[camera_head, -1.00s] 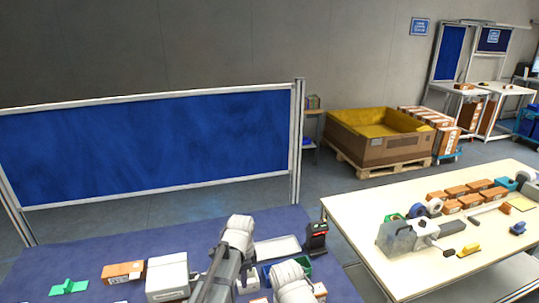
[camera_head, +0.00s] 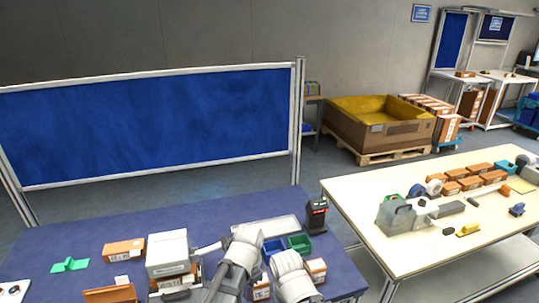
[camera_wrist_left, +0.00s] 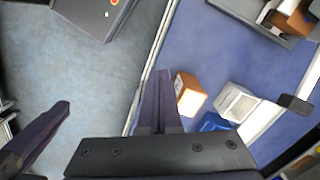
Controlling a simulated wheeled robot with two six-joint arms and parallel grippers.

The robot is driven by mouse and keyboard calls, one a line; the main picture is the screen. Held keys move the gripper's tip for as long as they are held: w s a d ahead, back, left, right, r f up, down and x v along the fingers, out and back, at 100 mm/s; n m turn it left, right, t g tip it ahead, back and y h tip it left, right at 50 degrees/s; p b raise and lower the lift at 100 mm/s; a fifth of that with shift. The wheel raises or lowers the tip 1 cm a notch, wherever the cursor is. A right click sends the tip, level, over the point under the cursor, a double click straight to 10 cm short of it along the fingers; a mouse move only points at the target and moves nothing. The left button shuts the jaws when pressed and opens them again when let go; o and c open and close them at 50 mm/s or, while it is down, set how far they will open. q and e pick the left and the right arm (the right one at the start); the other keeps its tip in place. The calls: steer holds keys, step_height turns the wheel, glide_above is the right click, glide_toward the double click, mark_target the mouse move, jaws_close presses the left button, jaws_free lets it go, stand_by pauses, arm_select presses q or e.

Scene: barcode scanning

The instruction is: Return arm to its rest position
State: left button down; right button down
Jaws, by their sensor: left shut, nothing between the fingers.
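My left arm (camera_head: 238,262) rises from the bottom centre in the head view, over the near edge of the blue-topped table (camera_head: 195,212). Its fingers do not show clearly there. In the left wrist view my left gripper (camera_wrist_left: 160,75) is shut and empty, its dark fingers together above the table edge and floor. My right arm (camera_head: 292,277) shows beside it in the head view, folded at the bottom; its gripper is out of sight.
The blue table holds a white box-shaped device (camera_head: 168,250), orange boxes (camera_head: 124,250), a green holder (camera_head: 70,265), a blue bin (camera_head: 273,247), a green bin (camera_head: 299,243) and a black scanner (camera_head: 316,215). A cream table (camera_head: 345,190) stands to the right, across a gap.

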arm_select(q)
steer(key=s+f+n+b, duration=0.4)
steer(key=s+n, duration=0.1)
steer(key=s, duration=0.3)
steer(key=shift+s+d+f+n, duration=0.2)
steer(key=shift+s+f+n, duration=0.1)
steer(key=shift+f, duration=0.1)
stand_by(0.8)
